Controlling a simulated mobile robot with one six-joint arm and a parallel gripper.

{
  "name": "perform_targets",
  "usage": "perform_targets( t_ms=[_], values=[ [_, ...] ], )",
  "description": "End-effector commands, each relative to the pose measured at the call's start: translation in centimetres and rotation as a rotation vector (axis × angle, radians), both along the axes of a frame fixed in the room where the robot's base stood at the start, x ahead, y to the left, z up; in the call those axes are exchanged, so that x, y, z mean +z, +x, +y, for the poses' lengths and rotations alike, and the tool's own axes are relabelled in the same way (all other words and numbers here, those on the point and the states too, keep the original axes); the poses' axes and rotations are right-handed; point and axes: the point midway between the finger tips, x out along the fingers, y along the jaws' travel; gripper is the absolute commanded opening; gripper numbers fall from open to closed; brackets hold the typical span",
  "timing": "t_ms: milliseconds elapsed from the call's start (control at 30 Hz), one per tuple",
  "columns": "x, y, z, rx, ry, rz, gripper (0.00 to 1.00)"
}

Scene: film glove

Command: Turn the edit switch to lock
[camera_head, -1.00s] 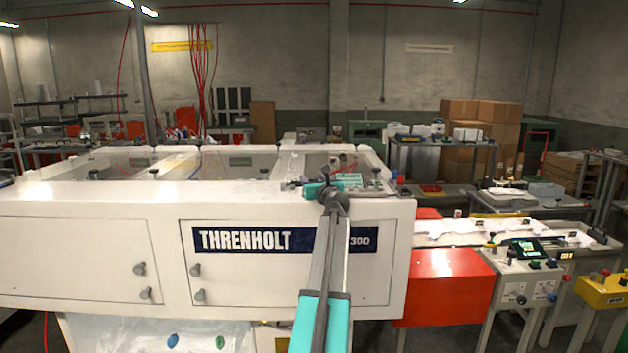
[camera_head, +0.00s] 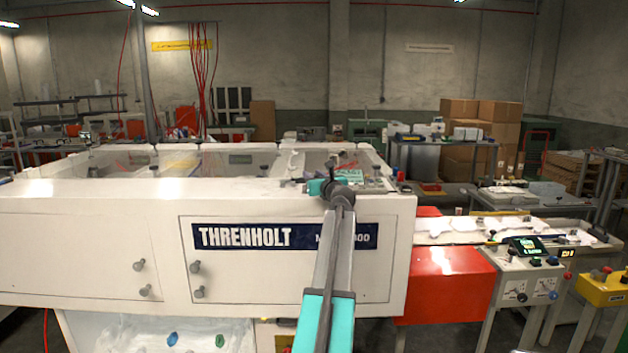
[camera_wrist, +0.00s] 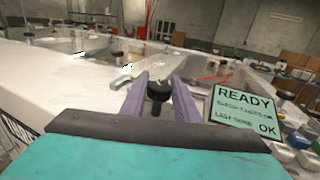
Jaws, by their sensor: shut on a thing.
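In the wrist view my gripper (camera_wrist: 160,98) has its two purple-grey fingers on either side of a black knob (camera_wrist: 158,90), shut on it. The knob has a round dark head and a narrower lower part. I see no readable label on it, so I cannot tell whether it is the edit switch or which way it is set. In the head view my gripper (camera_head: 318,187) is over the front right top of the white THRENHOLT machine (camera_head: 110,225). The knob cannot be made out there.
A small green screen (camera_wrist: 245,112) reading READY and OK stands right of my fingers. Clear cover panels and other dark knobs lie behind. In the head view a control box (camera_head: 525,272) with buttons and a red housing (camera_head: 440,280) stand at the right.

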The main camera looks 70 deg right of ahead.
Motion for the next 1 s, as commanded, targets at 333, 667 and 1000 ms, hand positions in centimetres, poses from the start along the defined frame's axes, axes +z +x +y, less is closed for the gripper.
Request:
perform_targets(
  t_ms=[333,667,1000],
  values=[
    [-0.05,0.09,0.11,0.074,-0.003,0.0,0.06],
    [-0.02,0.07,0.14,0.073,-0.002,-0.001,0.45],
    [0.02,-0.05,0.14,0.07,-0.004,-0.001,0.46]
  ],
)
